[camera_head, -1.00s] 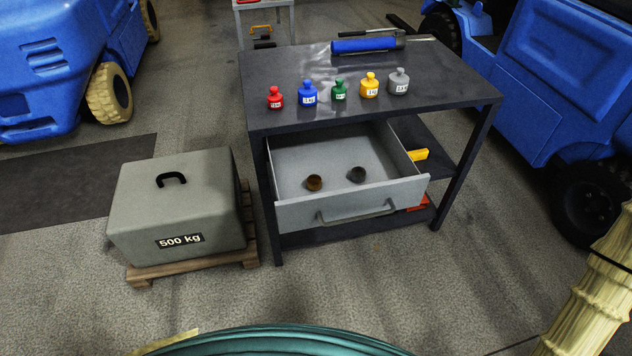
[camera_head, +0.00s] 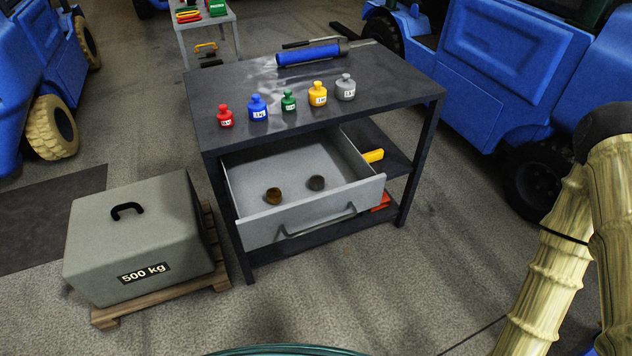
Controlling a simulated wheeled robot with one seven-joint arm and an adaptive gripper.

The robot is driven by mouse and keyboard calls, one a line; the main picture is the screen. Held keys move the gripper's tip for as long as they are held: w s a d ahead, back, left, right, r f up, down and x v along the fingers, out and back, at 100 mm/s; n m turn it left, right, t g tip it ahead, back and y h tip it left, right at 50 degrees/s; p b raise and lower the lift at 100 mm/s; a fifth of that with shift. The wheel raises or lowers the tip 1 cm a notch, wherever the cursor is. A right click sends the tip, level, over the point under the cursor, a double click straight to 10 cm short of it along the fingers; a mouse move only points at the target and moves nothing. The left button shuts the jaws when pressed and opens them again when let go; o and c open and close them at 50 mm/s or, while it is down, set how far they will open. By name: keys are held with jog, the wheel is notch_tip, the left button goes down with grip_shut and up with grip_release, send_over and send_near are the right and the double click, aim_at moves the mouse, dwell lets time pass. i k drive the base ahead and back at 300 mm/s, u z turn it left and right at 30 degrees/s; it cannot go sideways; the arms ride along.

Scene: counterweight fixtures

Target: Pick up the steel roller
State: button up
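Two small roller-like pieces lie apart on the floor of an open grey drawer (camera_head: 310,226) under the dark table. The dark grey one (camera_head: 316,183) is on the right and looks like the steel roller. The brown one (camera_head: 273,196) is to its left. Both are small, so their exact shape is hard to tell. My arm shows at the right edge, well away from the drawer. My gripper is not in view.
Red (camera_head: 226,117), blue (camera_head: 258,109), green (camera_head: 288,101), yellow (camera_head: 318,95) and grey (camera_head: 346,88) weights stand on the table (camera_head: 400,90). A blue cylinder tool (camera_head: 308,55) lies behind them. A 500 kg block (camera_head: 140,240) sits on a pallet at left. Blue vehicles (camera_head: 520,90) flank the table.

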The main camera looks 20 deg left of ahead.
aim_at(317, 180)
jog(key=u, duration=2.4)
jog(key=k, duration=0.9)
jog(key=z, duration=0.9)
jog(key=i, duration=0.5)
